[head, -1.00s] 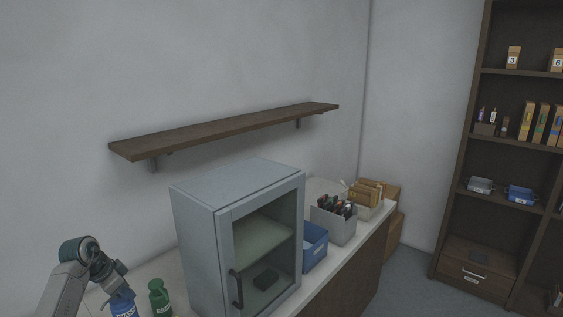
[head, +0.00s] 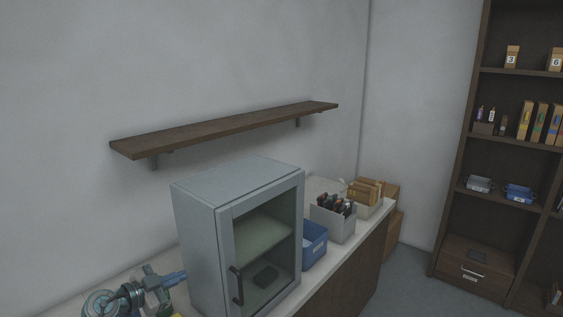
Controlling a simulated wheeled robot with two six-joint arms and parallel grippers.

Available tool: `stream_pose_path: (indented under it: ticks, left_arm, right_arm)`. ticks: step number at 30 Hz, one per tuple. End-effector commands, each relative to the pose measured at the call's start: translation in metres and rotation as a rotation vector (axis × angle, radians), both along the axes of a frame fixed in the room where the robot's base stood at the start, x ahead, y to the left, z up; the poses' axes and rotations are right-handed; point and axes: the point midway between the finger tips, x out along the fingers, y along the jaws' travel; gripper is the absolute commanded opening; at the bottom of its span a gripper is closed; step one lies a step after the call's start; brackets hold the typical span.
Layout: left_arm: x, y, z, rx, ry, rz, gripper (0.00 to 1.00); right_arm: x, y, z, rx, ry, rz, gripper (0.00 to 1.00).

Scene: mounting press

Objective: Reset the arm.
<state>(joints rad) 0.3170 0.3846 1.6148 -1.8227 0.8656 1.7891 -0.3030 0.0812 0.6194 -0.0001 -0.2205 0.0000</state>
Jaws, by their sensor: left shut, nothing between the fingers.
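My left gripper (head: 175,277) is at the lower left, over the counter and just left of the grey cabinet. It points right, towards the cabinet's side, and its blue fingers look shut with nothing held. I cannot tell whether it touches the cabinet. The arm and gripper now cover the spot where a blue and a green bottle stood in view. My right gripper is out of view.
The grey cabinet (head: 196,238) with a glass door stands shut on the counter. A blue bin (head: 315,249), a grey bin (head: 341,228) and a box of yellowish packets (head: 366,190) stand to its right. A wall shelf (head: 225,129) above is empty.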

Motion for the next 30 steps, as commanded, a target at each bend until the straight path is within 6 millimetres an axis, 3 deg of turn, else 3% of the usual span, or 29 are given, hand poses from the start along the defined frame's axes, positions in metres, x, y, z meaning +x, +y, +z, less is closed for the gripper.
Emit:
stream_pose_path:
  ticks: [2,5,9,13,17,21,25,30]
  left_arm:
    - [-0.015,-0.011,0.017,-0.086,-0.146,0.045,0.0]
    - [-0.033,-0.01,0.039,-0.188,-0.304,0.157,0.0]
    - [-0.064,0.01,0.055,-0.306,-0.426,0.388,0.0]
    - [-0.097,0.04,0.047,-0.373,-0.42,0.644,0.0]
    - [-0.135,0.067,0.016,-0.383,-0.294,0.899,0.0]
    - [-0.188,0.082,-0.035,-0.329,-0.037,1.113,0.0]
    - [-0.245,0.075,-0.083,-0.231,0.267,1.209,0.0]
    - [-0.308,0.052,-0.122,-0.108,0.586,1.195,0.0]
  right_arm:
    - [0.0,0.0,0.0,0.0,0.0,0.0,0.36]
    - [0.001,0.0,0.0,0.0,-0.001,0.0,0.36]
    - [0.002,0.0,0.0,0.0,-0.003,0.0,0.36]
    - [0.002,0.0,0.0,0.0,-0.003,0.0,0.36]
    - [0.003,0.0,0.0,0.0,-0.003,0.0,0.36]
    - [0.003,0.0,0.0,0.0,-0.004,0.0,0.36]
    - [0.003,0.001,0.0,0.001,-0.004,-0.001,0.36]
    - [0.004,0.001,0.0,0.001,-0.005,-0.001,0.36]
